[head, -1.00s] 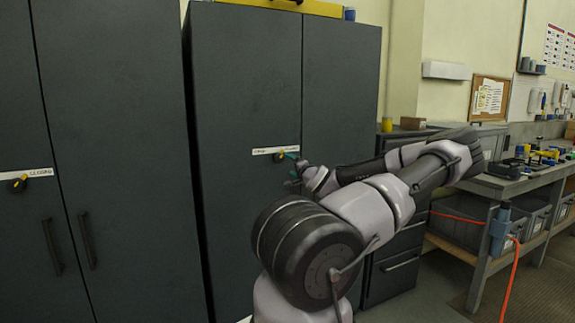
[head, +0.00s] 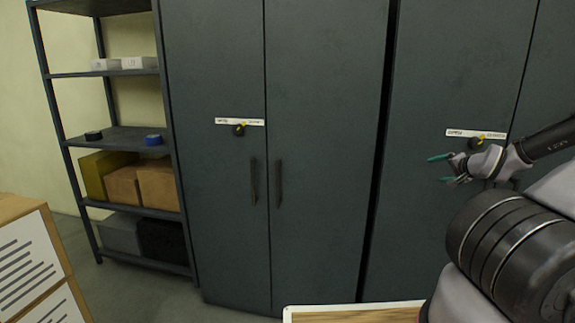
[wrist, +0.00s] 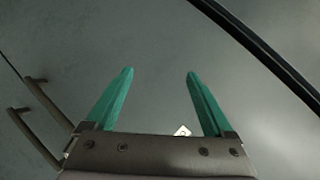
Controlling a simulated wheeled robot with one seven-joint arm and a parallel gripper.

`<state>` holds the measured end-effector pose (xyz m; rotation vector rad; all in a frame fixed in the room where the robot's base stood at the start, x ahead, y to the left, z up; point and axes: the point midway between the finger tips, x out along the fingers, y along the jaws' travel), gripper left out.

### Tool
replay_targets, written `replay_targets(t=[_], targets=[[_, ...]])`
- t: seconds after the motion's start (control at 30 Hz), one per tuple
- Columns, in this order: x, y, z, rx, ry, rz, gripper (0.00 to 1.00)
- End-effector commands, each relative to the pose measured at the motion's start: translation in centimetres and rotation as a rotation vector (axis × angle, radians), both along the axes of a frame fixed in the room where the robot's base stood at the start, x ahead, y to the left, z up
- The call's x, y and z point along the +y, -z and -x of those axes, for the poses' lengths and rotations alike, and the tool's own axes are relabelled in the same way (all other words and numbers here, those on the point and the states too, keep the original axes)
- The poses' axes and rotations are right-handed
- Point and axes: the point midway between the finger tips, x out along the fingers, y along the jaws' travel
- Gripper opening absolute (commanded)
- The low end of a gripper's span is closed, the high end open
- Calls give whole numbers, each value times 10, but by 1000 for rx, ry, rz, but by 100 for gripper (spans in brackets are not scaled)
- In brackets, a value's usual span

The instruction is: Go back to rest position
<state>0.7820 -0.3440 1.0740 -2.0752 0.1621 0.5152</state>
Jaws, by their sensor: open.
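My gripper (head: 444,170) is at the right of the head view, in front of the right dark cabinet (head: 440,80), below its label strip and knob. Its two green fingers are apart with nothing between them. In the wrist view the open fingers (wrist: 160,72) point at a plain grey-green cabinet face. My arm comes in from the right edge of the head view; part of it is cut off.
A second dark cabinet (head: 215,70) with two handles and a yellow-marked knob (head: 239,130) stands in the middle. A metal shelf (head: 120,74) with boxes is at the left. A box with printed sheets (head: 30,265) and a wood-topped surface (head: 350,314) are in front.

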Motion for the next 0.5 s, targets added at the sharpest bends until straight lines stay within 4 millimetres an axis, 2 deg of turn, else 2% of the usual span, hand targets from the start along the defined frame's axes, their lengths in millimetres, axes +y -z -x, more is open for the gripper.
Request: replay_targets(t=[0.03, 0.1, 0.27, 0.37, 0.5], targets=[[22, 4, 1, 69, -56, 55, 87], [45, 10, 8, 164, -119, 116, 87], [84, 6, 31, 350, -220, 263, 87], [102, -7, 47, 441, -259, 351, 87], [126, -39, 71, 536, -284, 461, 87]])
